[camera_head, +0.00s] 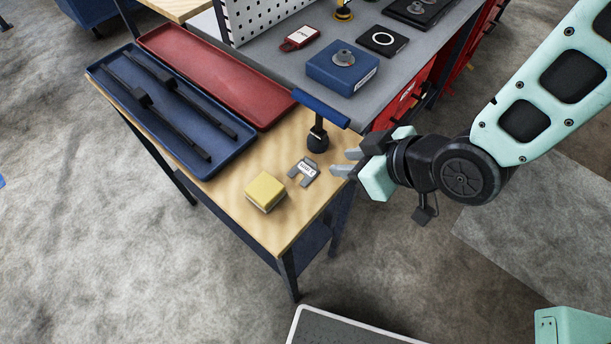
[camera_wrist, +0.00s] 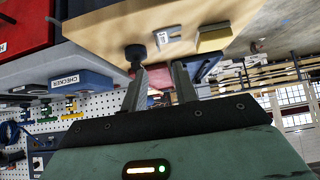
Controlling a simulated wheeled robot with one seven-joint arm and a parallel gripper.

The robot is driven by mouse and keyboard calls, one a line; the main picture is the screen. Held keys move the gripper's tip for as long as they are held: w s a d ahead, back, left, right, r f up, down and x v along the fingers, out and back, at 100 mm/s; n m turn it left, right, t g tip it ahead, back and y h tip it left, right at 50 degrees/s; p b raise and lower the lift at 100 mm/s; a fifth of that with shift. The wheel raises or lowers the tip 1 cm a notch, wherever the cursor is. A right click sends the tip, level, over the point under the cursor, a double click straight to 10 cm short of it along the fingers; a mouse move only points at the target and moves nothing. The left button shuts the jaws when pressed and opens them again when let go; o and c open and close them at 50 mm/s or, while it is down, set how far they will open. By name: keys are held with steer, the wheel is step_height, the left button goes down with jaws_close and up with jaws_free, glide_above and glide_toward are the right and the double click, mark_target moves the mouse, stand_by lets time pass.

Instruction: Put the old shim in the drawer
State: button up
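A small grey forked plate with a white label, which looks like the shim (camera_head: 304,170), lies flat on the wooden tabletop near its right edge. It also shows in the wrist view (camera_wrist: 172,34); its label is too small to read. My gripper (camera_head: 345,163) is just right of the plate, at the table edge, apart from it. In the wrist view its two fingers (camera_wrist: 159,86) are spread with nothing between them. A red cabinet front (camera_head: 405,101) with a white label shows under the grey bench; I cannot tell whether a drawer there is open.
A blue-handled black tool (camera_head: 318,136) stands close behind the plate. A yellow-topped block (camera_head: 265,191) lies at its front left. Blue (camera_head: 226,168) and red (camera_head: 178,45) trays fill the table's left. A blue box (camera_head: 342,69) sits on the grey bench (camera_head: 284,63).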

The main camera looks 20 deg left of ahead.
mark_target(315, 163)
steer(key=p+x, duration=0.1)
steer(key=x, duration=0.3)
steer(key=shift+a+f, duration=0.1)
steer(key=shift+w+p+x, duration=0.15)
steer(key=shift+p+x, duration=0.55)
steer(key=shift+x, duration=0.9)
steer(key=shift+w+p+x, duration=0.1)
steer(key=shift+p+x, duration=0.55)
steer(key=shift+x, duration=0.95)
jaws_close()
